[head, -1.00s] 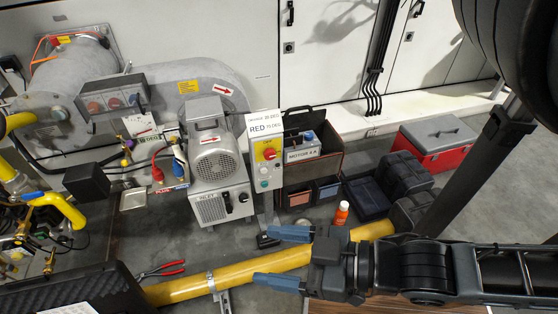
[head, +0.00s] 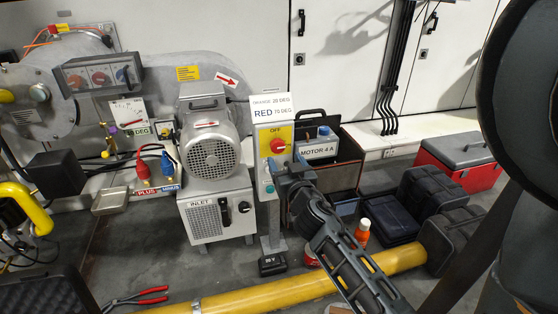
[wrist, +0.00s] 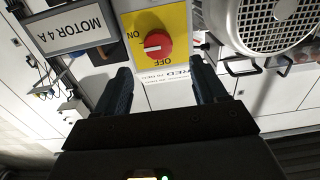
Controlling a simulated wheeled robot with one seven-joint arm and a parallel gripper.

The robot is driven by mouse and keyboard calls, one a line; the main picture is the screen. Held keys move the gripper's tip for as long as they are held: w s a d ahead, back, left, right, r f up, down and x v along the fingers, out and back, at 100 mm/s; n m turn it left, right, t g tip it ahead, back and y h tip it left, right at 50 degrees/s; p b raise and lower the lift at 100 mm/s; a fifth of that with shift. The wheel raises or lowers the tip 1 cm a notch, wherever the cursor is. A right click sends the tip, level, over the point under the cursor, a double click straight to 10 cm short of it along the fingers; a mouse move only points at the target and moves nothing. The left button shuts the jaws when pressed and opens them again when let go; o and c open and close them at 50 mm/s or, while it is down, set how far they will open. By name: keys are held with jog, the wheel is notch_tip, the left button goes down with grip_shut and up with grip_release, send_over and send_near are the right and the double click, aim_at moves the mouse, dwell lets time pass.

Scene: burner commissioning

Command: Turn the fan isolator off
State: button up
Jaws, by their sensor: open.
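The fan isolator is a red rotary knob (head: 277,146) on a yellow plate (head: 285,132) at the top of a grey post-mounted box. In the wrist view, upside down, the knob (wrist: 157,43) shows a white mark pointing left towards the ON label; OFF is printed below the knob. My gripper (head: 286,168) is in front of the box, just below the knob in the head view. In the wrist view its two blue fingers (wrist: 162,80) are open and empty. The knob lies ahead, between their lines, and appears apart from them.
A grey fan motor (head: 210,150) stands close left of the isolator. A box labelled MOTOR 4 A (head: 318,150) sits right, in an open case. A yellow pipe (head: 270,294), an orange bottle (head: 363,232) and black cases (head: 385,220) occupy the floor. A sign (head: 270,108) tops the isolator.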

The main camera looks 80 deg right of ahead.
aim_at(278, 147)
jog(key=p+x, duration=0.2)
jog(key=x, duration=0.4)
jog(key=shift+d+r, duration=0.2)
jog(key=shift+d, duration=0.15)
jog(key=shift+w+d+f+p, duration=0.15)
jog(key=shift+w+d+p, duration=0.2)
jog(key=shift+d, duration=0.2)
jog(key=c, duration=1.1)
